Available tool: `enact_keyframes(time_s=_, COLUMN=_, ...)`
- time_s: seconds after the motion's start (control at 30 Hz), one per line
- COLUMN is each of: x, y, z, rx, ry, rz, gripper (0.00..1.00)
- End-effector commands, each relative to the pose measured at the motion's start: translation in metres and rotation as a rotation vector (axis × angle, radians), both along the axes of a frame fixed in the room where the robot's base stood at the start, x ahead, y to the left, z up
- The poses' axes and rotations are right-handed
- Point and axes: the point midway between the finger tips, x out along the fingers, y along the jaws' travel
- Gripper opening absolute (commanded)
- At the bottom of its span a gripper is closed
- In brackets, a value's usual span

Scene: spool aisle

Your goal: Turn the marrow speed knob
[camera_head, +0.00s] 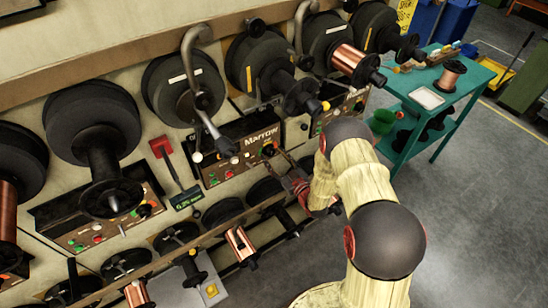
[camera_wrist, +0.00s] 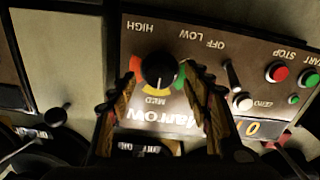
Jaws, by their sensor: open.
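The Marrow control panel (camera_head: 236,152) is on the machine wall in the head view. In the wrist view the panel (camera_wrist: 225,50) appears upside down. Its black round speed knob (camera_wrist: 159,69) sits on a coloured dial marked OFF, LOW, MED and HIGH. A white mark on the knob is on its lower side in the picture, towards MED. My gripper (camera_wrist: 162,68) is open, with one finger on each side of the knob. Whether the fingers touch it is unclear.
Red (camera_wrist: 277,72) and green (camera_wrist: 312,80) buttons and a lever (camera_wrist: 236,85) are beside the knob. Large black spools (camera_head: 185,85) hang above the panel, smaller ones below. A teal cart (camera_head: 452,111) stands right; grey floor (camera_head: 485,220) is clear.

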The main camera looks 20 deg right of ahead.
Motion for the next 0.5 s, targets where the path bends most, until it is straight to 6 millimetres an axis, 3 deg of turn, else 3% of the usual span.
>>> enact_keyframes(time_s=0.33, x=0.0049, y=0.0017, z=-0.0005, rx=0.0, ry=0.002, rz=-0.001, gripper=0.49)
enact_keyframes(time_s=0.5, x=0.0048, y=0.0016, z=-0.0005, rx=0.0, ry=0.002, rz=0.0, gripper=0.4)
